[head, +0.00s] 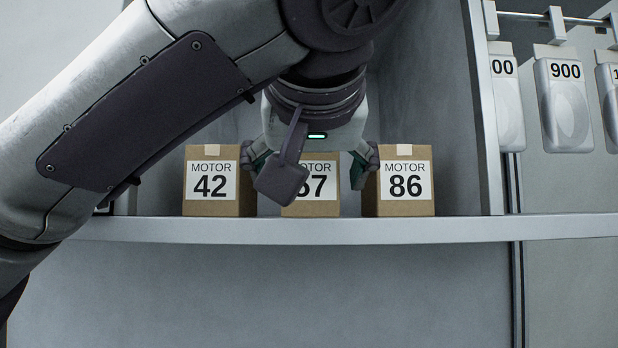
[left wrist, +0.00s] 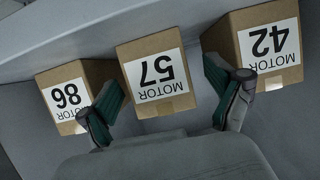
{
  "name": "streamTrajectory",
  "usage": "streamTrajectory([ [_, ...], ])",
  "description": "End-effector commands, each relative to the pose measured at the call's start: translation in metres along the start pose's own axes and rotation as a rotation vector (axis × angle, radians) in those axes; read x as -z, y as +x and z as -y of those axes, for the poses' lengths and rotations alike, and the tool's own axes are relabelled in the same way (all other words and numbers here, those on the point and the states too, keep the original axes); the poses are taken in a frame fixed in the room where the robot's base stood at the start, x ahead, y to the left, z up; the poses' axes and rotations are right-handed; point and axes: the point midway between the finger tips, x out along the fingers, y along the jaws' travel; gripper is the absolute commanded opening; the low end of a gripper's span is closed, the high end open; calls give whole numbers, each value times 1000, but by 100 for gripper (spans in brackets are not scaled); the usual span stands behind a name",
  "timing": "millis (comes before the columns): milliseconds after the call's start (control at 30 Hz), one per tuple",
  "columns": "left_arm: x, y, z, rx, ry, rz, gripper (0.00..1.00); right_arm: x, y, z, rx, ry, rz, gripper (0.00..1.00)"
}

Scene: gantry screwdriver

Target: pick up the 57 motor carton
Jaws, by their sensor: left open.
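The 57 motor carton (head: 322,189) stands upright on the shelf between the other two cartons. In the head view my left gripper (head: 309,172) hides part of its front and its left side. In the left wrist view the 57 carton (left wrist: 155,77) shows upside down, label in full view. There my left gripper (left wrist: 168,95) is open, one finger on each side of the 57 carton. Gaps show between the fingers and the carton, so it is not gripped. My right gripper is not in view.
The 42 carton (head: 212,184) stands close on the left and the 86 carton (head: 401,184) close on the right, each near a finger. The shelf edge (head: 290,230) runs in front. White numbered packs (head: 563,100) hang at the right beyond a divider.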

Motion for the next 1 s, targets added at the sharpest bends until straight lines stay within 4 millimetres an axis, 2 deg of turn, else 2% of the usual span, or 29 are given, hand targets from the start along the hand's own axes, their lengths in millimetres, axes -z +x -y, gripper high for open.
streamTrajectory([
  [100,2,16,0,3,2,2,92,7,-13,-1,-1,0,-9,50],
  [300,-2,43,-1,2,0,3,92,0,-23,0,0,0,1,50],
  [600,-4,48,-1,0,0,1,92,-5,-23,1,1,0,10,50],
  [1000,-4,48,-1,1,0,2,25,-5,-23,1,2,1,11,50],
])
